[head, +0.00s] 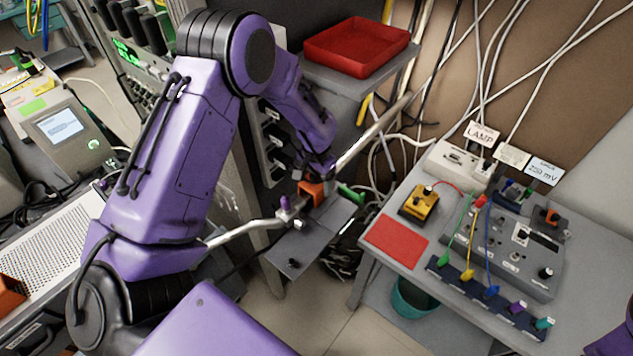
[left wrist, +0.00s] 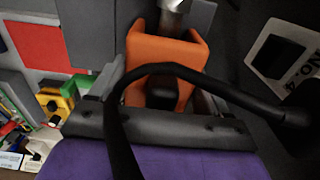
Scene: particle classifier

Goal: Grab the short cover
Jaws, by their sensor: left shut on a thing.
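An orange U-shaped piece (head: 311,191) sits by the metal pipe at the centre of the head view; I take it to be the short cover. My left gripper (head: 318,182) comes down to it from the upper left. In the left wrist view the orange piece (left wrist: 168,60) lies between the grey fingers, with the metal pipe (left wrist: 173,14) meeting its far end. The left gripper is shut on this piece. A black cable of my arm crosses in front and hides part of it. My right gripper does not show.
A red tray (head: 355,47) stands on a grey shelf above and right of the gripper. A side table (head: 372,262) on the right bears a red mat (head: 396,240), a yellow box (head: 419,203) and a wired control panel. Below the pipe is a grey plate (head: 292,255).

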